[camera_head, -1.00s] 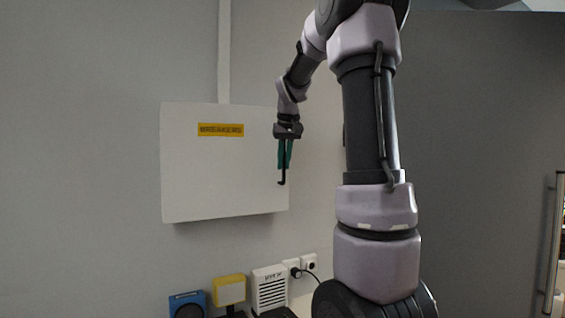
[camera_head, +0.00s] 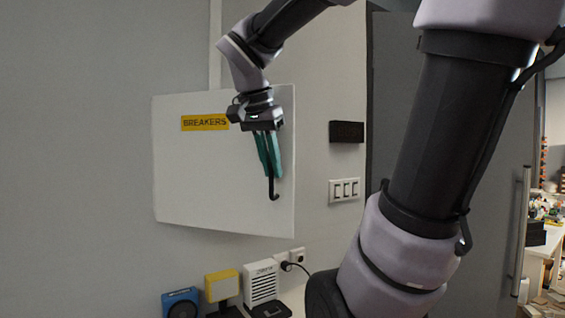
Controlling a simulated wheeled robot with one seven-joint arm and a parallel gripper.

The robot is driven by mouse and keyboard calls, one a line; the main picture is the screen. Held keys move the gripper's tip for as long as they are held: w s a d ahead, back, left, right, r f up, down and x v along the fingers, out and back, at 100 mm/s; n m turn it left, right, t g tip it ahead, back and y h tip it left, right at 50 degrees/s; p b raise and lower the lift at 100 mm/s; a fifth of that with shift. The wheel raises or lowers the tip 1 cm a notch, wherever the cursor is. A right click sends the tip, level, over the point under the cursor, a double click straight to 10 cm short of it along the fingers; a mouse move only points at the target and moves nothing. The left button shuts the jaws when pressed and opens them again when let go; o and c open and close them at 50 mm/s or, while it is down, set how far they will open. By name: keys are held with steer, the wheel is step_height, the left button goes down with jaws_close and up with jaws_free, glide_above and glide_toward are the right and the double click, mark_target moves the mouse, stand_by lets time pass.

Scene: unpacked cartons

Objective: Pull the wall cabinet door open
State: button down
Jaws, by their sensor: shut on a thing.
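The white wall cabinet door (camera_head: 210,180) has a yellow "BREAKERS" label (camera_head: 205,122) near its upper left. Its right edge looks taller than its left edge, so the door stands swung out toward me, with its left side at the wall. The cabinet's inside is hidden from this view. My gripper (camera_head: 269,158) points down in front of the door's right part, with green fingers shut on the black handle (camera_head: 273,191). The handle's lower hooked end shows below the fingertips.
Below stand a blue device (camera_head: 181,303), a yellow-framed box (camera_head: 221,285) and a white slatted box (camera_head: 262,283). A black wall box (camera_head: 347,131) and a switch panel (camera_head: 344,190) are right of the door. A grey door with a long handle (camera_head: 521,235) is farther right.

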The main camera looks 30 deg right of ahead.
steer(key=s+a+m+g, duration=0.1)
steer(key=s+a+m, duration=0.2)
steer(key=a, duration=0.5)
steer(key=s+a+m+g, duration=0.1)
steer(key=s+a, duration=0.3)
steer(key=a, duration=0.4)
steer(key=shift+a+m+h, duration=0.15)
steer(key=shift+m+h, duration=0.25)
steer(key=shift+m, duration=0.5)
steer(key=shift+s, duration=0.1)
steer(key=c, duration=0.9)
jaws_free()
steer(key=v, duration=1.1)
